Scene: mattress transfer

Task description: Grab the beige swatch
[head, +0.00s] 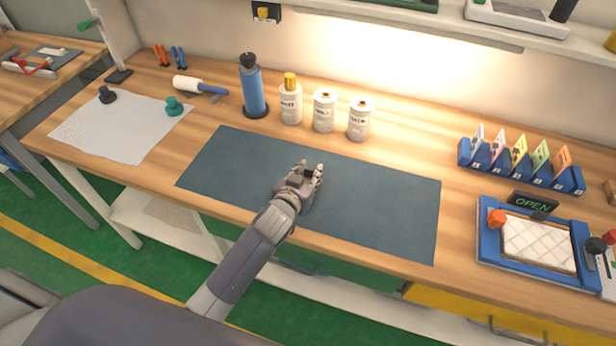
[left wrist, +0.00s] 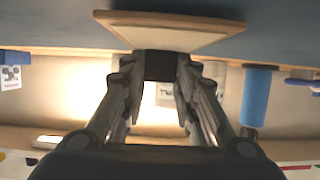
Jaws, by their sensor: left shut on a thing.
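My left gripper (head: 312,176) is over the middle of the dark blue-grey mat (head: 240,165) on the workbench. In the left wrist view its fingers (left wrist: 160,72) close on a dark block. A flat beige piece with a tan edge, which looks like the beige swatch (left wrist: 172,37), adjoins this block just beyond the fingertips. The hand hides the swatch in the head view, and I cannot tell whether it touches the mat. My right gripper is in neither view.
Behind the mat stand a blue bottle (head: 252,90) and white containers (head: 324,112). A blue rack with coloured cards (head: 520,168) and a blue-framed tray (head: 488,240) are at the right. A white sheet (head: 115,130) lies at the left. The mat's right half is clear.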

